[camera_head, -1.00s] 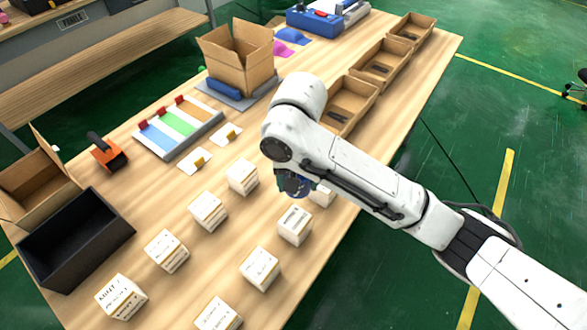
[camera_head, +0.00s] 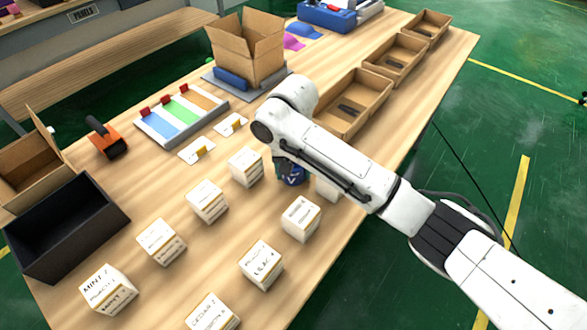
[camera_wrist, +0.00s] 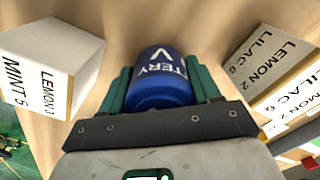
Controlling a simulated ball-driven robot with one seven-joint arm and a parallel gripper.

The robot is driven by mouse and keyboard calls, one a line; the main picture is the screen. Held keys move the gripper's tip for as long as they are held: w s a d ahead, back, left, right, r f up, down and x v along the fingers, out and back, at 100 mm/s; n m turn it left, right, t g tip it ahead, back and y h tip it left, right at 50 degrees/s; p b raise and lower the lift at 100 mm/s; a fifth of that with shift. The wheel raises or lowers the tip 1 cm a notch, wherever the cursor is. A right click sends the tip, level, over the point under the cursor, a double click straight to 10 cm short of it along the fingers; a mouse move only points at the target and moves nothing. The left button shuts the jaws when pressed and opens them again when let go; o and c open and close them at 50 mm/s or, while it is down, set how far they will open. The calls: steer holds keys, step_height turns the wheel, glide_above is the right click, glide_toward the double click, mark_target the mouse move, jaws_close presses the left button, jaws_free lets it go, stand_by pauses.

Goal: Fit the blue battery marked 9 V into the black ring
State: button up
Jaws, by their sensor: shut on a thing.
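The blue battery (camera_wrist: 158,88) is between the two green fingers of my gripper (camera_wrist: 163,76) in the wrist view. White lettering reading partly "TERY" and "V" shows on it; a 9 cannot be read. My gripper is shut on it. In the head view, the battery (camera_head: 293,178) shows under my wrist, low among the white boxes; whether it touches the table cannot be told. I cannot make out the black ring in any view.
White labelled boxes stand around the battery, the closest being one behind-left (camera_head: 246,167), one in front (camera_head: 301,219) and one at right (camera_head: 328,190). A black bin (camera_head: 68,228) stands at left. Cardboard trays (camera_head: 352,103) line the right edge. Bare wood lies between the boxes.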

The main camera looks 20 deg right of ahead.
steer(key=shift+f, duration=0.1)
steer(key=o, duration=0.9)
steer(key=shift+f, duration=0.1)
steer(key=o, duration=0.4)
steer(key=shift+o, duration=0.2)
